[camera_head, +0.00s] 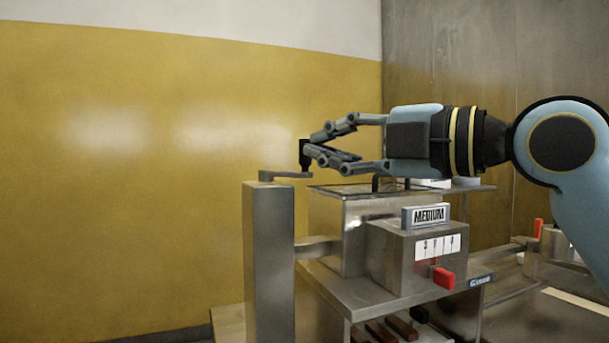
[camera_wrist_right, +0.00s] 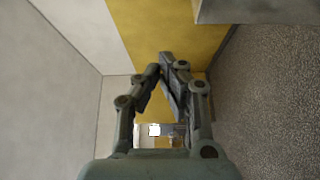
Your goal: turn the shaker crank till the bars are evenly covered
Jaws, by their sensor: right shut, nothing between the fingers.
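The shaker crank (camera_head: 285,175) is a flat grey arm on top of a square metal post, with a dark upright handle (camera_head: 304,154) at its right end. My right gripper (camera_head: 312,144) comes in from the right and is shut with nothing in it. Its fingertips are right beside the handle; I cannot tell whether they touch it. In the right wrist view the fingertips (camera_wrist_right: 164,66) are close together and no handle shows. Brown bars (camera_head: 379,331) lie low under the machine, partly cut off by the frame, and their covering cannot be made out. My left gripper is not in view.
The metal machine (camera_head: 345,290) carries a "MEDIUM" sign (camera_head: 426,216), a numbered scale (camera_head: 437,247) and a red knob (camera_head: 443,278). A metal tray top (camera_head: 335,189) lies under my right gripper. A yellow wall (camera_head: 120,190) stands behind, with open space left of the post.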

